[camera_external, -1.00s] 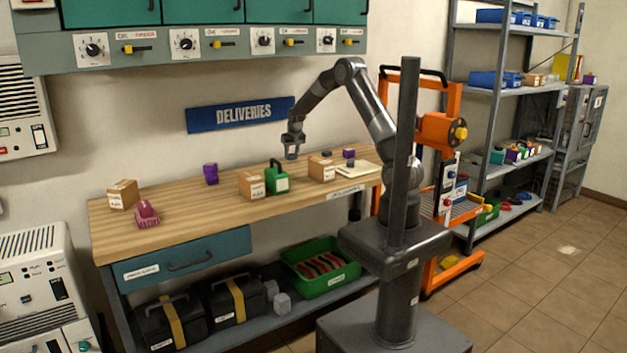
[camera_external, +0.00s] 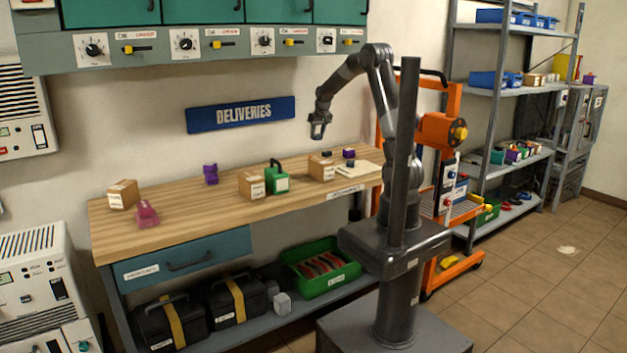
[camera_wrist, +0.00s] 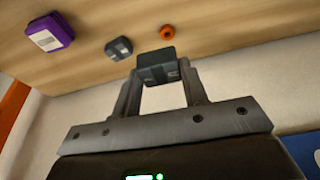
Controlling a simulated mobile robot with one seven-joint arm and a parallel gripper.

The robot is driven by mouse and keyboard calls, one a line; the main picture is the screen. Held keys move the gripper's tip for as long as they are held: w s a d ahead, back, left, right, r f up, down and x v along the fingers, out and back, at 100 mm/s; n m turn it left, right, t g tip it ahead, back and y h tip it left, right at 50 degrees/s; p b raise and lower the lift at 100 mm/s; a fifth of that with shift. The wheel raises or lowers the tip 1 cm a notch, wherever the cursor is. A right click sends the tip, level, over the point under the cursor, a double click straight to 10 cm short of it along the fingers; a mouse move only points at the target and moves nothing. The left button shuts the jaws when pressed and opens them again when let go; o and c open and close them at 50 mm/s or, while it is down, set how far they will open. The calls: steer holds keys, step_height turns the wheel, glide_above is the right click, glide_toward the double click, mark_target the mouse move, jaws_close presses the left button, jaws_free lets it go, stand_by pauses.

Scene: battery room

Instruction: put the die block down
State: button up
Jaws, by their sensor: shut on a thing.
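The die block, a small dark grey block (camera_wrist: 157,66), is held between the fingertips of my gripper (camera_wrist: 158,84) in the wrist view. My gripper is shut on it. In the external view my gripper (camera_external: 317,130) is raised above the right part of the wooden bench (camera_external: 215,213), clear of its surface. The block is too small there to make out well.
Below and right of my gripper are a cardboard box (camera_external: 321,169), a purple block (camera_external: 349,153) and a pale board (camera_external: 355,171). A green case (camera_external: 277,179) and another box (camera_external: 251,185) stand further left. The bench's left-middle front is clear.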

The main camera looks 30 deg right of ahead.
steer(key=s+d+n+g+y, duration=0.1)
steer(key=s+d+n, duration=0.5)
steer(key=s, duration=0.4)
steer(key=s+d+r+n+g+y, duration=0.1)
steer(key=s+d+n, duration=0.5)
steer(key=s, duration=0.5)
steer(key=s+d+n+g+y, duration=0.1)
steer(key=s+d+n+y, duration=0.1)
steer(key=s+d+n, duration=0.6)
steer(key=m, duration=0.2)
glide_above(362, 168)
steer(key=d, duration=0.1)
steer(key=f, duration=0.6)
steer(key=shift+s+f, duration=0.25)
steer(key=shift+s, duration=0.1)
steer(key=shift+f, duration=2.05)
steer(key=shift+f, duration=0.15)
steer(key=o, duration=1.2)
steer(key=shift+c, duration=0.2)
